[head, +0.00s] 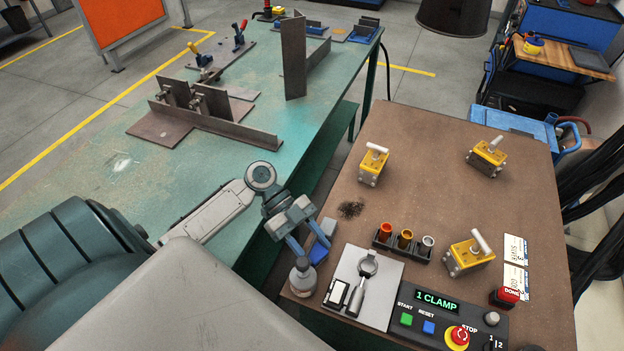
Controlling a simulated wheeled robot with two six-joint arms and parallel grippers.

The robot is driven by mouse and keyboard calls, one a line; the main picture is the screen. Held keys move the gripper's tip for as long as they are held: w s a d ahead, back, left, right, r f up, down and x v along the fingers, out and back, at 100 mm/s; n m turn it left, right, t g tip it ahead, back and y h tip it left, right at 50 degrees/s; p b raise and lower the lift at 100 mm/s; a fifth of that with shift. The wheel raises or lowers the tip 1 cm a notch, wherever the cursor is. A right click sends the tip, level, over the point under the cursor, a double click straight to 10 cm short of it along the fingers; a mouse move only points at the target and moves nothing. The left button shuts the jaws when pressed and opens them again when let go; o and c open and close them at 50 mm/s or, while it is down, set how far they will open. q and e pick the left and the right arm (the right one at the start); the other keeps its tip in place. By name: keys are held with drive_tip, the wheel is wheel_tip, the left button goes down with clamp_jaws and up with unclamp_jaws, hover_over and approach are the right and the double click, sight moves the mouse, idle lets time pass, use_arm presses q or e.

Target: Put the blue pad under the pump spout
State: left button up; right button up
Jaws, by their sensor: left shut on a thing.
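A small block, grey on top with a blue side, is the blue pad (318,252), at the near left edge of the brown table. My left gripper (308,240) is shut on it, its fingers covering part of it. Just left and nearer stands a rounded grey vessel with a narrow top, which looks like the pump (302,281). The pad is close beside it. I cannot make out the spout or whether the pad touches the table. My right gripper is not in view.
A grey plate (392,287) with a dark-handled tool lies to the right. Behind it are a rack of coloured cups (404,241) and yellow blocks (373,166) with levers. A control panel (452,322) stands near right. A green table (120,180) with steel parts is left.

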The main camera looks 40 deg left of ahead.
use_arm(q)
drive_tip(key=shift+f, duration=0.15)
drive_tip(key=o, duration=1.4)
drive_tip(key=shift+o, duration=0.5)
drive_tip(key=shift+w+f, duration=0.1)
drive_tip(key=shift+w, duration=0.05)
